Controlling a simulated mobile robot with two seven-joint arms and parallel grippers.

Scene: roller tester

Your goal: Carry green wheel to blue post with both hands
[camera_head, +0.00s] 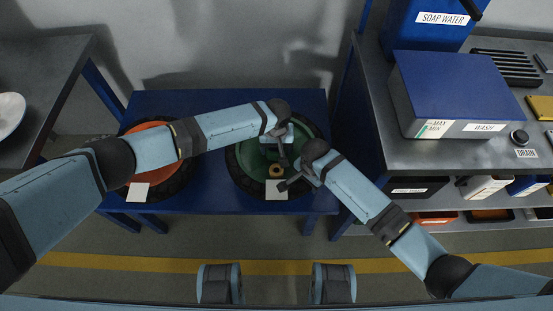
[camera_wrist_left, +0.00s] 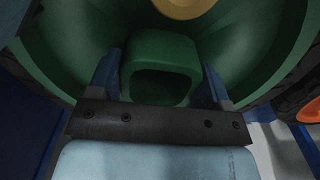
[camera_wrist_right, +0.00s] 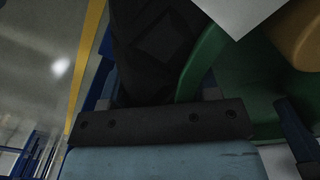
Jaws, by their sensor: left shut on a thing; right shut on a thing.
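The green wheel (camera_head: 244,157), a green hub in a dark tyre, lies flat over the right half of a blue bench; I cannot tell whether it touches the bench. A yellow ring (camera_head: 276,171) marks its centre. My left gripper (camera_head: 285,150) is shut on a green handle-like block (camera_wrist_left: 162,50) of the hub, which sits between its fingers in the left wrist view. My right gripper (camera_head: 292,178) is at the wheel's near right side, shut on a green part (camera_wrist_right: 203,62) of it. The grip is partly hidden. I cannot pick out a blue post for certain.
An orange wheel (camera_head: 146,185) lies on the left of the blue bench (camera_head: 215,200), partly behind my left arm. A grey counter (camera_head: 385,152) with a blue-topped wash box (camera_head: 450,85) stands close on the right. A grey table (camera_head: 50,70) is at left.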

